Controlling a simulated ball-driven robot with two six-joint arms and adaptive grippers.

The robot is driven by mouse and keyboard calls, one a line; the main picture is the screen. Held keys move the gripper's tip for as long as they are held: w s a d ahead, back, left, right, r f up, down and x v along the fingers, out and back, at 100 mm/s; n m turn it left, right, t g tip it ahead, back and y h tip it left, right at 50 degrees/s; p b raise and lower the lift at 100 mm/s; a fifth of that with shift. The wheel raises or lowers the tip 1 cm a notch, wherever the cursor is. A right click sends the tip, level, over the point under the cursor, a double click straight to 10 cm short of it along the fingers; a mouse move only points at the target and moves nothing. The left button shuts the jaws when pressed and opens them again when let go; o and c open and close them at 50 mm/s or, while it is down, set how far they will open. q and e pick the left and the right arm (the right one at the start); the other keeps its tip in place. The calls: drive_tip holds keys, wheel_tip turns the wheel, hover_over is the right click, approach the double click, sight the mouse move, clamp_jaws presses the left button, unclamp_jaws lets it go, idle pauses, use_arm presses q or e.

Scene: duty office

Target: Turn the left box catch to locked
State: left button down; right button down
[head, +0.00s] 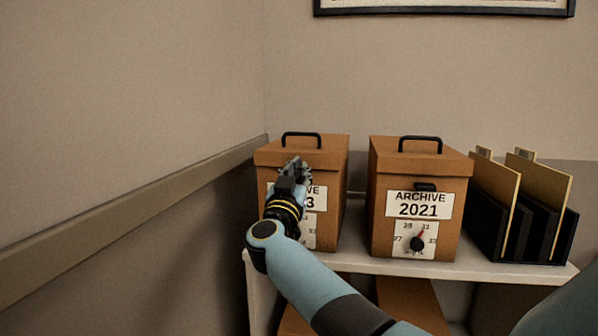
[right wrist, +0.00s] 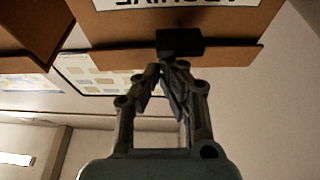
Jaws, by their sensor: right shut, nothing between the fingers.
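The left box (head: 333,170) is a brown archive box with a black handle on its lid, standing on a pale shelf. Its label is partly covered by my right gripper (head: 297,168), which is in front of the box's upper front. The left box's catch is hidden in the head view. In the right wrist view the catch (right wrist: 180,42) is a dark block on the box front, seen upside down beside the label. My right gripper's fingers (right wrist: 164,68) are closed and empty, with tips right at the catch; I cannot tell whether they touch. My left gripper is not in view.
Black file holders with folders (head: 540,190) stand further right. The shelf (head: 350,262) has a narrow gap between the boxes. A wall rail (head: 130,215) runs left.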

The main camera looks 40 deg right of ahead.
drive_tip(key=shift+s+d+f+m+g+h+p, duration=0.15)
drive_tip(key=shift+m+g+h, duration=0.2)
drive_tip(key=shift+m, duration=0.55)
drive_tip(key=shift+s+f+m+g+h+p, duration=0.15)
drive_tip(key=shift+m+g, duration=0.3)
drive_tip(key=shift+m, duration=0.45)
drive_tip(key=shift+d+f+m+g+h, duration=0.15)
drive_tip(key=shift+m+g+h, duration=0.25)
drive_tip(key=shift+m, duration=0.8)
drive_tip(key=m, duration=0.1)
drive_tip(key=m+g, duration=0.1)
drive_tip(key=m, duration=0.1)
drive_tip(key=f+m+g, duration=0.1)
drive_tip(key=shift+s+m, duration=0.25)
drive_tip(key=shift+m, duration=0.15)
drive_tip(key=m, duration=0.2)
drive_tip(key=f+m+g, duration=0.1)
drive_tip(key=m, duration=0.1)
drive_tip(key=m+g, duration=0.1)
drive_tip(key=m, duration=0.1)
drive_tip(key=shift+d+f+y, duration=0.1)
drive_tip(key=shift+f+y, duration=0.15)
drive_tip(key=shift+y, duration=0.05)
drive_tip(key=m, duration=0.2)
drive_tip(key=f+m+g+y, duration=0.1)
drive_tip(key=m, duration=0.1)
drive_tip(key=shift+w, duration=0.15)
drive_tip(key=shift+f, duration=0.15)
